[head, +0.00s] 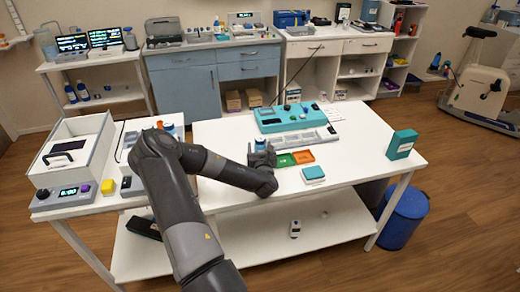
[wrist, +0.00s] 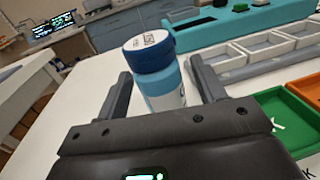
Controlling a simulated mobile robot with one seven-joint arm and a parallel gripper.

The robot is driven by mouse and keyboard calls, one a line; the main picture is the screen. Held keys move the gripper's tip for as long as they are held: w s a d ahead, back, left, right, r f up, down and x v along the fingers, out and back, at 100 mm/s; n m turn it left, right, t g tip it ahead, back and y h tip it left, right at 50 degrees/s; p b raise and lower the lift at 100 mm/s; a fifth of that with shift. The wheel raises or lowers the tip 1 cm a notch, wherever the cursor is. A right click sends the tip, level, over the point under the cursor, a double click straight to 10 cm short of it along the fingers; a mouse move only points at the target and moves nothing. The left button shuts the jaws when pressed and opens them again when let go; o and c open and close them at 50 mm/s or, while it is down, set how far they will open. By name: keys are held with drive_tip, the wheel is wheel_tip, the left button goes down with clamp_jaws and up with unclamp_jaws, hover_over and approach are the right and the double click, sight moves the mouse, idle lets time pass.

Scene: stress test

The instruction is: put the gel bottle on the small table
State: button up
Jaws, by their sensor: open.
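A bottle with a dark blue cap and a light blue and white body, which looks like the gel bottle (wrist: 158,75), stands upright between the fingers of my gripper (wrist: 163,88) in the wrist view. The fingers are open, one on each side, with a gap visible at the right. In the head view, my gripper (head: 262,156) is low over the white table (head: 225,135), and the bottle (head: 260,144) shows just behind it, partly hidden. I cannot tell which table is the small table; a smaller white table (head: 105,205) stands at the left.
Right of the bottle are a green tray (wrist: 283,120), an orange tray (head: 303,157) and a teal device (head: 283,117). A teal box (head: 402,144) stands at the table's right. The left table carries a white open-topped box (head: 75,150) and devices. A blue bin (head: 404,217) stands on the floor.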

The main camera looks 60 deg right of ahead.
sight(261, 142)
drive_tip(key=c, duration=1.2)
drive_tip(key=shift+r, duration=0.1)
drive_tip(key=r, duration=0.4)
drive_tip(key=shift+s+r, duration=0.15)
drive_tip(key=shift+s, duration=0.1)
drive_tip(key=s+r, duration=0.2)
drive_tip(key=s, duration=0.1)
drive_tip(key=s+r, duration=0.2)
drive_tip(key=s, duration=0.2)
drive_tip(key=s+r, duration=0.2)
drive_tip(key=s, duration=0.2)
drive_tip(key=shift+s+r, duration=0.1)
drive_tip(key=shift+r, duration=0.15)
